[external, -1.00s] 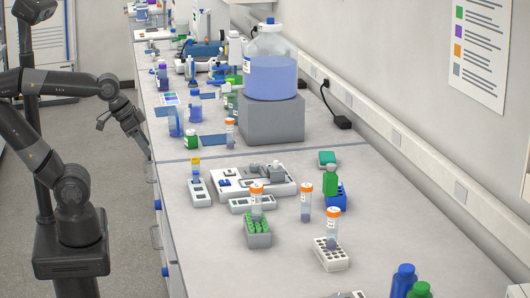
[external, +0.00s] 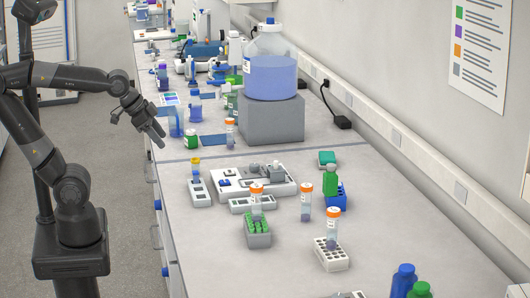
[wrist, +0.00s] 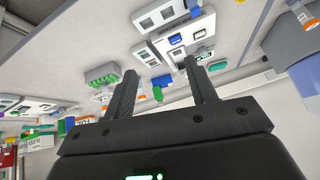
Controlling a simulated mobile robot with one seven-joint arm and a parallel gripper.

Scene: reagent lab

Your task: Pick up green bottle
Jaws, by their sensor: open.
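Several green things could be the green bottle; I cannot tell which is meant. A green bottle (external: 330,180) stands upright by a blue rack (external: 337,197) on the near bench. A small green jar (external: 191,139) sits at the far bench's left edge. A green-labelled bottle (external: 233,101) stands left of the grey block. A green-capped bottle (external: 420,290) is cut off at the bottom. My gripper (external: 158,138) is open and empty above the bench's left edge, left of the green jar. In the wrist view, a green object (wrist: 157,93) shows between the fingers of my gripper (wrist: 158,66).
A large blue-filled carboy (external: 270,76) stands on a grey block (external: 272,118). Orange-capped tubes stand near a green-tube rack (external: 257,233) and a white rack (external: 331,258). Bare bench lies at the near left.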

